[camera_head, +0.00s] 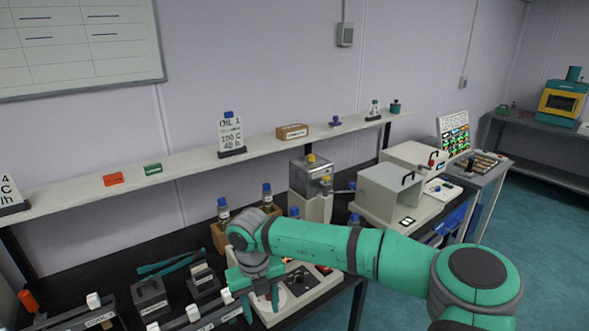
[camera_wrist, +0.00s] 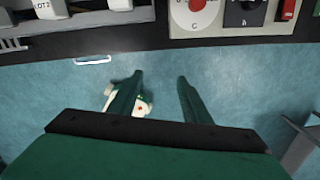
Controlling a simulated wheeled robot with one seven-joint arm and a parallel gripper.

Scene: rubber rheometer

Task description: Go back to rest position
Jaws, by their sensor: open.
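My gripper (camera_wrist: 160,98) shows in the wrist view with its two green fingers apart and nothing between them but blue floor. It hangs over the floor in front of the black bench's edge. In the head view my green arm reaches across from the lower right, and my gripper (camera_head: 262,306) points down near the front of the bench. The wrist and arm hide part of the bench and the instrument there. A small pale object with a red dot (camera_wrist: 143,105) shows beside and partly behind the left finger in the wrist view.
The black bench (camera_head: 190,240) carries a pale instrument panel (camera_head: 318,284), bottles in a wooden holder (camera_head: 218,236) and dark blocks (camera_head: 150,297). A white shelf (camera_head: 190,166) runs behind. A white boxy machine (camera_head: 388,190) stands to the right. Floor (camera_head: 535,225) is free farther right.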

